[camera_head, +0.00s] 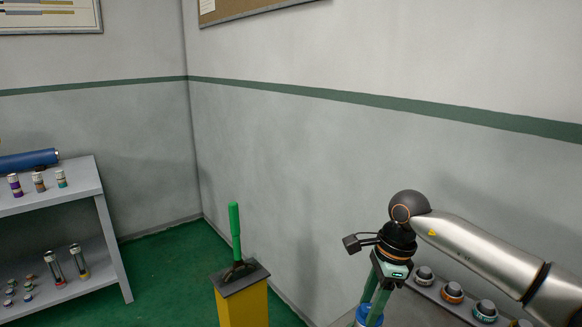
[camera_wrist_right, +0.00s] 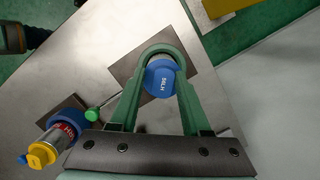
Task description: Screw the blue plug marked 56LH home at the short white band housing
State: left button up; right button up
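The blue plug marked 56LH (camera_wrist_right: 160,82) sits between the green fingers of my right gripper (camera_wrist_right: 161,62) in the right wrist view. The curved fingers close in on both sides of it and appear to touch it. In the head view my right gripper (camera_head: 377,293) points down, with blue (camera_head: 370,314) showing between its fingertips at the lower edge. A grey rim shows just behind the plug; the housing under it is mostly hidden, and I cannot make out a white band or how deep the plug sits. My left gripper is not in view.
In the right wrist view, a silver housing with a red band (camera_wrist_right: 68,130) and a yellow plug (camera_wrist_right: 41,154) lies left of the fingers, near a green-knobbed handle (camera_wrist_right: 92,114). Several dark-topped plugs (camera_head: 452,293) stand right of the gripper. A yellow pedestal (camera_head: 242,303) and grey shelf (camera_head: 85,190) are left.

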jog(key=m, duration=0.2)
jog(key=m+t, duration=0.1)
jog(key=m, duration=0.2)
jog(key=shift+w+r, duration=0.1)
jog(key=shift+w, duration=0.1)
jog(key=m, duration=0.5)
jog(key=shift+w+t+h, duration=0.1)
jog(key=shift+t+h, duration=0.3)
grip_shut()
jog(key=shift+d, duration=0.15)
dwell(1.0)
